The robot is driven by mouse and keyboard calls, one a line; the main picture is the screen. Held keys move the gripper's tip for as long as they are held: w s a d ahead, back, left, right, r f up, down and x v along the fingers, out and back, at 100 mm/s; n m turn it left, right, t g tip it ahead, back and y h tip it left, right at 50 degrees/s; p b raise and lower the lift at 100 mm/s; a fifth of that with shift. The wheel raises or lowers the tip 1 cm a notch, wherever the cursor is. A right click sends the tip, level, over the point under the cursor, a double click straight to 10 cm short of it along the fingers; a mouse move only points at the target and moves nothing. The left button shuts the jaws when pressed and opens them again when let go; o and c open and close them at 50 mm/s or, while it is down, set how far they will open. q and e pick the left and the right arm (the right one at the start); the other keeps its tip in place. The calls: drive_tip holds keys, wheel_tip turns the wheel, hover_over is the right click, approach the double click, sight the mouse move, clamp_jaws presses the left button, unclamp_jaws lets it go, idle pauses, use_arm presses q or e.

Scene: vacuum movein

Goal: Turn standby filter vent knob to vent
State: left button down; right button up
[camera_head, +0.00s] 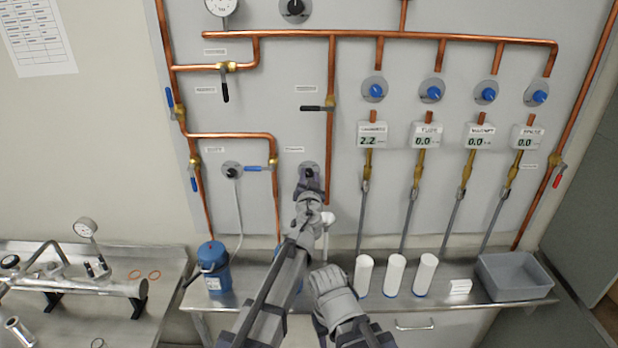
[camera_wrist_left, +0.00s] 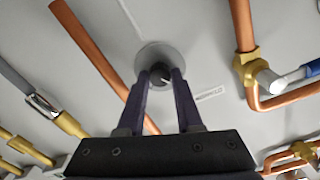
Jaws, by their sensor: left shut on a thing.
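A small dark knob on a round grey plate (camera_head: 307,166) sits on the wall panel, at the end of my left arm. The black knob (camera_wrist_left: 160,71) shows better in the left wrist view, on its grey disc. My left gripper (camera_head: 309,185) is at this plate and covers most of the knob in the head view. In the left wrist view its two dark fingers (camera_wrist_left: 161,80) are on either side of the knob, shut on it. A label sits beside the disc, too small to read. My right gripper (camera_head: 330,282) is low in front of the bench, away from the panel; its fingertips are unclear.
A similar dark knob (camera_head: 232,171) sits to the left, with a blue-handled valve (camera_head: 259,168) between. A copper pipe (camera_head: 331,140) runs down close to my left gripper. Below are a blue canister (camera_head: 213,270), white cylinders (camera_head: 394,275) and a grey bin (camera_head: 514,278).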

use_arm(q)
drive_tip(key=m, duration=0.4)
drive_tip(key=shift+m, duration=0.3)
drive_tip(key=m, duration=0.3)
drive_tip(key=shift+m, duration=0.3)
drive_tip(key=m, duration=0.4)
drive_tip(key=shift+s+f+m, duration=0.1)
drive_tip(key=shift+m, duration=1.6)
drive_tip(key=c, duration=0.6)
unclamp_jaws()
